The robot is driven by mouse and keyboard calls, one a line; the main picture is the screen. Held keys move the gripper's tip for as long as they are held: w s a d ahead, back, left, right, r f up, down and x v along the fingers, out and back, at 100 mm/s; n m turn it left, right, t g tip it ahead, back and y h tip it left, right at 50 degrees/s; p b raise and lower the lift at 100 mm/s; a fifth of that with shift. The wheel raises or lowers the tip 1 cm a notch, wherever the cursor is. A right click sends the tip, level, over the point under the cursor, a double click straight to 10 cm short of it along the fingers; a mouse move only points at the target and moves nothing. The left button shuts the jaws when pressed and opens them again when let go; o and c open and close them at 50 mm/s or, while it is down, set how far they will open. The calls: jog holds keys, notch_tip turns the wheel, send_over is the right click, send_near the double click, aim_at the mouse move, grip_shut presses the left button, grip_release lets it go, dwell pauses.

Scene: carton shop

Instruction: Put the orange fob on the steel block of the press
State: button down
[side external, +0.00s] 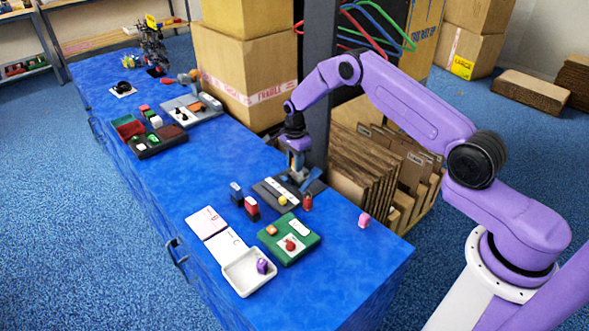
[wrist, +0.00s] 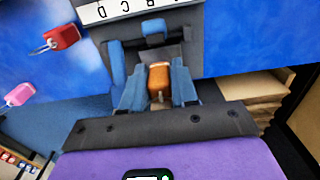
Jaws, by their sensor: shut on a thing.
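My gripper (wrist: 158,92) is shut on an orange fob (wrist: 159,76), which sits between the two grey-blue fingers with a small metal ring end toward the wrist. In the side view my gripper (side external: 297,168) is low over a dark lettered rack (side external: 268,192), and the fob is hidden there. Whether the fob touches the rack, I cannot tell. Farther along the table stands a grey base (side external: 180,118) with an upright lever and an orange piece on it; it looks like the press. Its steel block is too small to make out clearly.
A red fob (wrist: 62,38) and a pink fob (wrist: 20,94) lie beside the rack. A green tray (side external: 283,258), white tray (side external: 238,282) and small bottles are in front. A dark sorting tray (side external: 165,146) stands near the grey base. A dark post rises behind my gripper; cartons line the back.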

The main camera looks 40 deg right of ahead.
jog(key=shift+f, duration=1.55)
jog(key=shift+f, duration=0.15)
jog(key=c, duration=0.9)
grip_release()
jog(key=shift+o, duration=0.2)
notch_tip(320, 180, up, 12)
jog(key=shift+r, duration=0.2)
